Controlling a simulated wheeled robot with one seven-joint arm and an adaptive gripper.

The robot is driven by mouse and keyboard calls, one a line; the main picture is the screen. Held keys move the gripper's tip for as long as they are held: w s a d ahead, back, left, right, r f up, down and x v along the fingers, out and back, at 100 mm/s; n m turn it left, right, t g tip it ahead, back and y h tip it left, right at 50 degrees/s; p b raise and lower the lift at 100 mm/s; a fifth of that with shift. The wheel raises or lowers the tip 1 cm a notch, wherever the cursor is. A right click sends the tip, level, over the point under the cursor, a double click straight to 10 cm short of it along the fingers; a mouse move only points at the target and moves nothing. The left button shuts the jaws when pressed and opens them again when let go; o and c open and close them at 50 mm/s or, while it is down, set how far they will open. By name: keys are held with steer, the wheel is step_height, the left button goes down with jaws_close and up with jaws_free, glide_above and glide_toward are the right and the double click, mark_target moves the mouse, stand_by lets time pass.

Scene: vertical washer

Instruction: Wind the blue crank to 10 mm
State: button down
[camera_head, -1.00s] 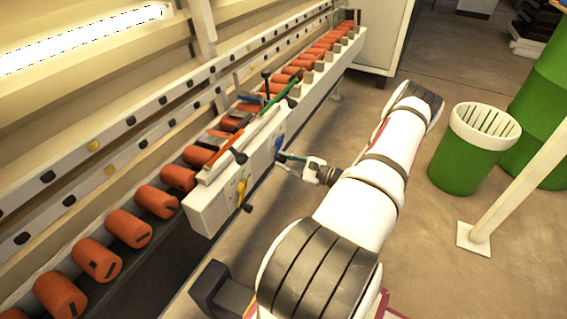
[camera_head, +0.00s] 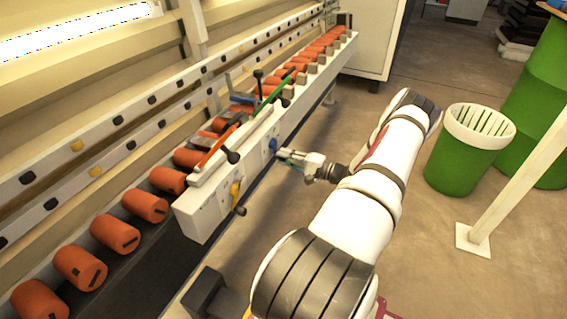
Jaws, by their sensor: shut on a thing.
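The blue crank (camera_head: 273,145) sits on the front face of the pale control box (camera_head: 207,212), to the right of a yellow crank (camera_head: 236,191). My gripper (camera_head: 284,155) is at the blue crank, coming from the right, and is shut on its handle. The fingers hide most of the handle, so its exact angle is hard to tell. No 10 mm marking or scale reading is legible in this view.
A red lever (camera_head: 217,146) and a green lever (camera_head: 274,94) lie along the box top. Orange rollers (camera_head: 145,206) line the conveyor. A green bin (camera_head: 462,160) and a pale post (camera_head: 515,180) stand at right. The floor between is clear.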

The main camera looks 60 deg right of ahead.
steer(key=shift+d+r+n+b, duration=0.2)
steer(key=shift+d+n, duration=0.25)
steer(key=shift+n, duration=0.55)
steer(key=shift+d+r+n+b, duration=0.15)
steer(key=shift+d+n, duration=0.25)
steer(key=shift+n, duration=0.6)
steer(key=shift+f, duration=0.1)
steer(key=c, duration=1.4)
jaws_free()
steer(key=s, duration=0.8)
steer(key=s+d, duration=0.1)
steer(key=s, duration=0.3)
